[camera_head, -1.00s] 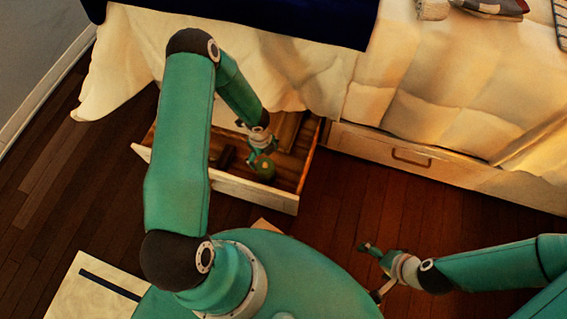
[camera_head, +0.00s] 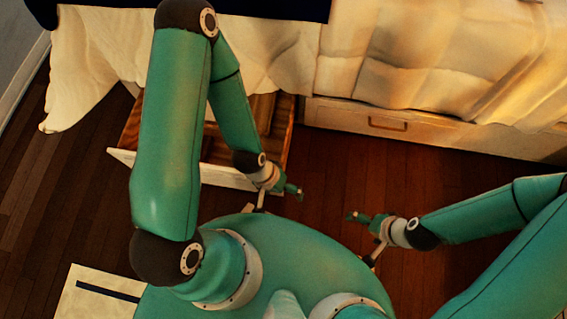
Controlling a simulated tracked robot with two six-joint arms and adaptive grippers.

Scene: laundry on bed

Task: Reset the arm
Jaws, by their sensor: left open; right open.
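My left gripper (camera_head: 278,198) is open and empty. It is in front of the right end of the open drawer (camera_head: 225,178), outside its front panel. My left arm hides much of the drawer's inside. My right gripper (camera_head: 362,237) is open and empty, over the floor to the right of my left gripper. The two grippers are apart and do not touch.
The bed (camera_head: 400,60) has a cream cover that hangs over its side, with a dark blue cloth (camera_head: 270,8) at the top. A closed drawer with a handle (camera_head: 388,123) is on the right. The wooden floor (camera_head: 330,180) between is clear. A pale mat (camera_head: 85,300) lies lower left.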

